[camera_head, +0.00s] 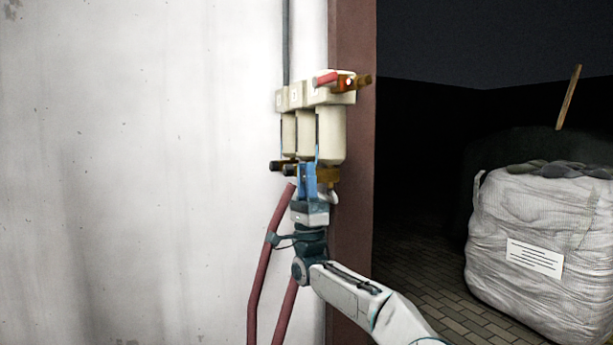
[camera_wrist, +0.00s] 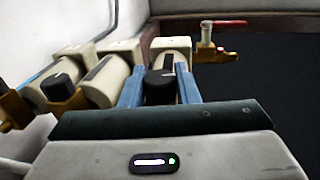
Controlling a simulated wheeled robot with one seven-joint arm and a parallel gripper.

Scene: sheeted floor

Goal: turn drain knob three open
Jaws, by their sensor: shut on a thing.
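A row of three cream filter units (camera_head: 330,135) hangs on the wall, with drain fittings at their lower ends. My gripper (camera_head: 308,172) reaches up from below to the unit nearest the doorway. In the wrist view my blue fingers (camera_wrist: 160,86) stand on both sides of a black drain knob (camera_wrist: 159,90), shut on it. I take it as drain knob three, being at the end of the row by the red-handled valve; a pale mark shows by its upper edge. The middle knob (camera_wrist: 66,86) and the far-left knob (camera_wrist: 11,79) are free of the gripper.
A red-handled brass valve (camera_head: 340,80) sticks out at the top of the units. Dark red hoses (camera_head: 267,245) hang beside my arm. A brown door frame (camera_head: 350,220) stands close on the right, with a dark opening and a white bulk bag (camera_head: 530,230) beyond.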

